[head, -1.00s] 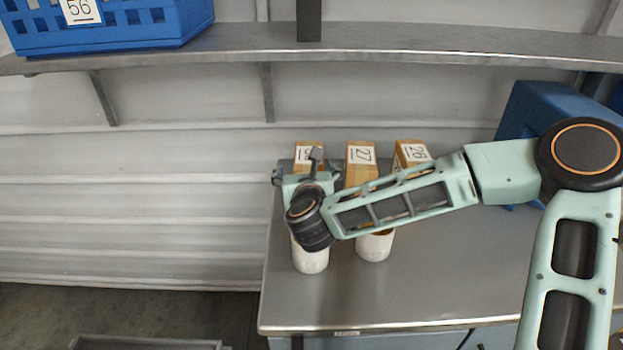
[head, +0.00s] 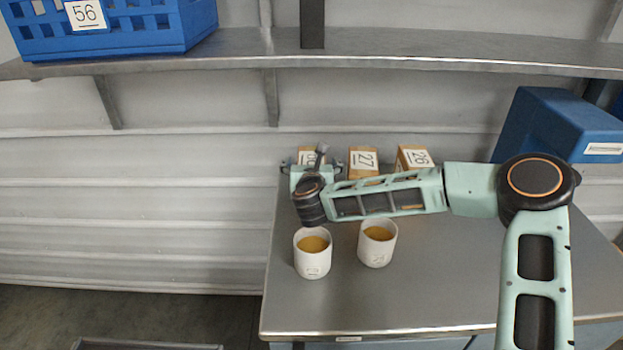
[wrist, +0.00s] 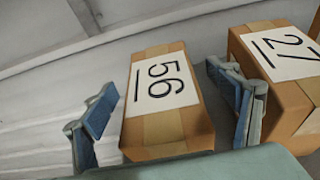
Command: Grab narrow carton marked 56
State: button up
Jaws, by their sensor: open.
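The narrow carton marked 56 (wrist: 165,130) is a brown box with tape and a white label, close up in the middle of the wrist view. In the head view its top (head: 305,158) shows at the back left of the steel table, mostly hidden behind my arm. My gripper (wrist: 168,110) is open, with one blue-padded finger on each side of the carton. There is a gap at the left finger and a smaller one at the right. In the head view my gripper (head: 312,170) is at this carton, partly hidden by the wrist.
The carton marked 27 (wrist: 285,85) stands close to the right of my right finger. A carton marked 28 (head: 415,158) is further right. Two white cups (head: 312,262) of yellowish contents stand in front. A blue bin (head: 555,125) is at right. A blue crate (head: 150,35), also marked 56, sits on the shelf (head: 430,58).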

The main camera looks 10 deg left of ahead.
jog(key=shift+w+a+f, duration=0.1)
jog(key=shift+w, duration=0.3)
jog(key=c, duration=2.2)
